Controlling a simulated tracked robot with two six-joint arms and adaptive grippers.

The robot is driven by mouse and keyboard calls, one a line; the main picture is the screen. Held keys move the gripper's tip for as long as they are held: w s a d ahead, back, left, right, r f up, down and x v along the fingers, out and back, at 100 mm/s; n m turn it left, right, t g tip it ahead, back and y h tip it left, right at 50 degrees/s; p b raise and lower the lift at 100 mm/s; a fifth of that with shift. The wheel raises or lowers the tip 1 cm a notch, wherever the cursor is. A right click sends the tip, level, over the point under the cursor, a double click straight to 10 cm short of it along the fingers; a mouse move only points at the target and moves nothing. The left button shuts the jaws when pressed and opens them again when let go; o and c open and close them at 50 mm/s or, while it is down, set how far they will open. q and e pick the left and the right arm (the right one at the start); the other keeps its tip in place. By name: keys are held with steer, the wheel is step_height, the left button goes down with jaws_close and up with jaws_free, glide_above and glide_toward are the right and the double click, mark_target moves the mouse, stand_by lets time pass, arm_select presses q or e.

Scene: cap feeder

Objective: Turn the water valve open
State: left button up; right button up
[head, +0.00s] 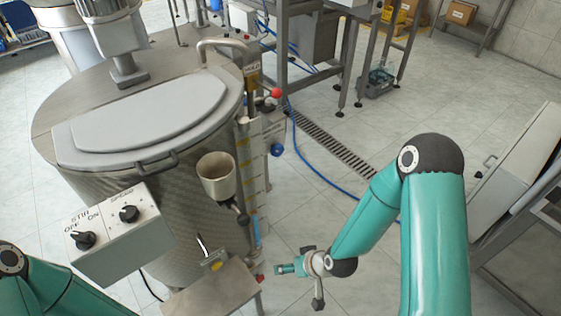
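A large steel tank (190,222) with a grey lid (150,115) stands at the left. No part is clearly labelled as the water valve. A blue knob (277,150) and a red knob (276,93) sit on the pipework at the tank's right side. Another small red part (260,279) shows low by the tank's base. My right gripper (280,269) is low, right of this red part, pointing left; it is small and its finger opening cannot be made out. It is well below the blue knob. My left arm shows at the lower left, but its gripper is out of view.
A control box (120,235) marked STIR, OFF and ON juts from the tank's front. A beige funnel cup (216,178) hangs at its side. A steel step (212,292) is below. A blue hose (320,178) and a floor grate (333,146) cross the floor.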

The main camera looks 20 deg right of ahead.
steer(key=w+d+n+t+b, duration=0.2)
steer(key=w+d+t+b, duration=0.4)
steer(key=w, duration=0.5)
steer(key=n+t+y+b, duration=0.2)
steer(key=n+t+b, duration=0.4)
steer(key=b, duration=0.6)
glide_toward(279, 151)
arm_select(q)
step_height(279, 151, down, 21)
arm_select(e)
steer(key=x, duration=1)
steer(key=shift+f, duration=0.1)
arm_select(q)
steer(key=shift+r, duration=0.1)
arm_select(e)
steer(key=shift+c, duration=0.2)
steer(key=shift+d+m, duration=0.1)
steer(key=shift+m, duration=0.2)
steer(key=c, duration=1.1)
